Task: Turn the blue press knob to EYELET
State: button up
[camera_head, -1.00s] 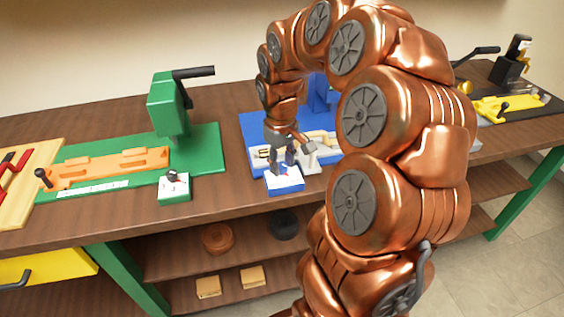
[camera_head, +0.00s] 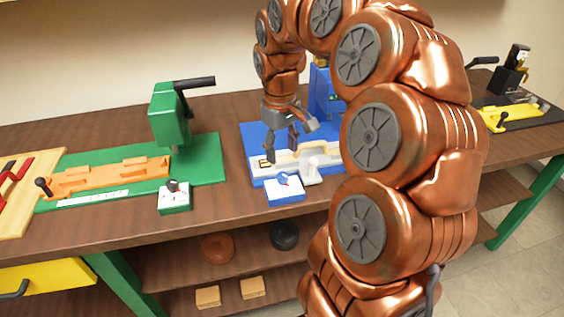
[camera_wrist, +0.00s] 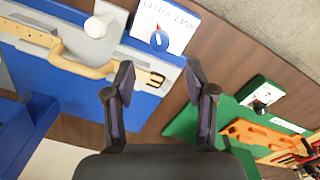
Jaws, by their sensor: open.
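The blue press knob (camera_head: 283,180) sits on a white-topped blue box (camera_head: 286,192) at the front of the blue press station. In the wrist view the knob (camera_wrist: 158,41) shows at the top centre on its white label plate (camera_wrist: 175,22). The label lettering is upside down and too blurred to read surely, and I cannot tell which word the pointer marks. My gripper (camera_head: 282,148) is open and empty, above and behind the knob, over the strap fixture. In the wrist view its two fingers (camera_wrist: 159,76) stand apart, with the knob beyond them, untouched.
A pale strap with a buckle (camera_wrist: 155,79) lies in the blue station, beside a white rounded knob (camera_head: 310,172). A green press (camera_head: 168,118) with its own knob box (camera_head: 174,200) stands left. A yellow fixture (camera_head: 515,117) is far right. Bare wood lies between the stations.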

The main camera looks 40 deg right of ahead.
jog(key=shift+r, duration=2)
jog(key=shift+a, duration=0.1)
